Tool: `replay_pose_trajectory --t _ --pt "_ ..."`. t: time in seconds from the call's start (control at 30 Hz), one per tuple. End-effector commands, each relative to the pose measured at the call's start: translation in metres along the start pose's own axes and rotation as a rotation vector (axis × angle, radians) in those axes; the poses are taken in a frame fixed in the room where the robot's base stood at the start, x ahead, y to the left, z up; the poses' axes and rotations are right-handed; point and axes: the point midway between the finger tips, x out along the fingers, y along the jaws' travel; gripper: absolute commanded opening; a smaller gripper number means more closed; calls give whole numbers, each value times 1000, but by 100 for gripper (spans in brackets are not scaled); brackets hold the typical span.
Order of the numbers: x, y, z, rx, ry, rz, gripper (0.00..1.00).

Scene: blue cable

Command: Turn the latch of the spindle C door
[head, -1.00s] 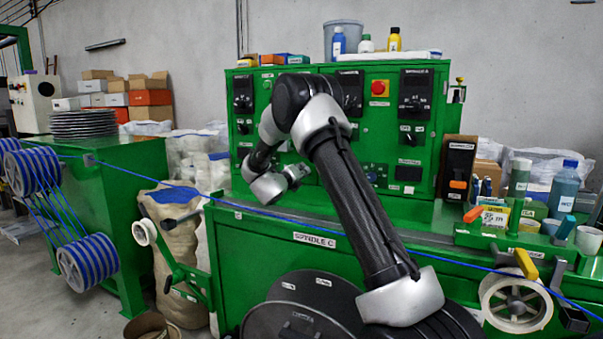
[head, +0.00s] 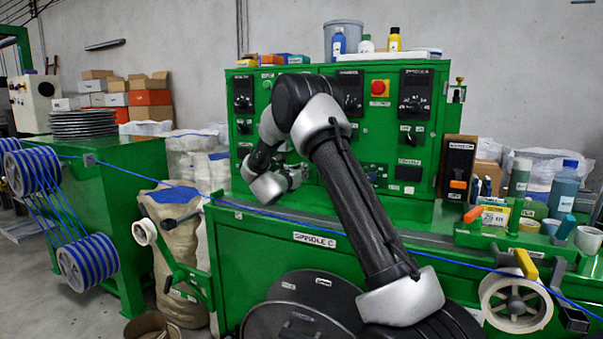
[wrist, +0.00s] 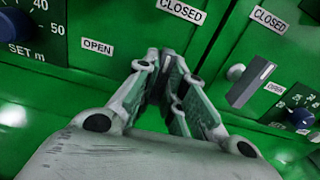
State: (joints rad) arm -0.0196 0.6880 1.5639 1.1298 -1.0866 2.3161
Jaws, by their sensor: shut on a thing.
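My gripper (wrist: 165,65) fills the middle of the wrist view, its fingers close together against the green panel (wrist: 110,15). It is shut on the latch, which is mostly hidden between the fingertips. An OPEN label (wrist: 97,46) is to the left of the fingers and a CLOSED label (wrist: 182,11) above them. In the head view my gripper (head: 292,178) is small and partly hidden by my wrist, low in front of the left part of the green cabinet (head: 380,140). The latch cannot be made out there.
A second grey latch handle (wrist: 250,84) sits right of my fingers, with its own labels. In the head view a blue cable (head: 350,228) runs across the front, below my gripper. Bottles (head: 520,178) stand on the right ledge.

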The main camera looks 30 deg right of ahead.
Motion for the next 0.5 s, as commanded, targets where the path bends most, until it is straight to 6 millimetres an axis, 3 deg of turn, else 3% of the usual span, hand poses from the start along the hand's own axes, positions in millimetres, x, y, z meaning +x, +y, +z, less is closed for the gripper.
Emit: replay_pose_trajectory --t 0.5 --pt "0 0 -2 62 3 0 0"
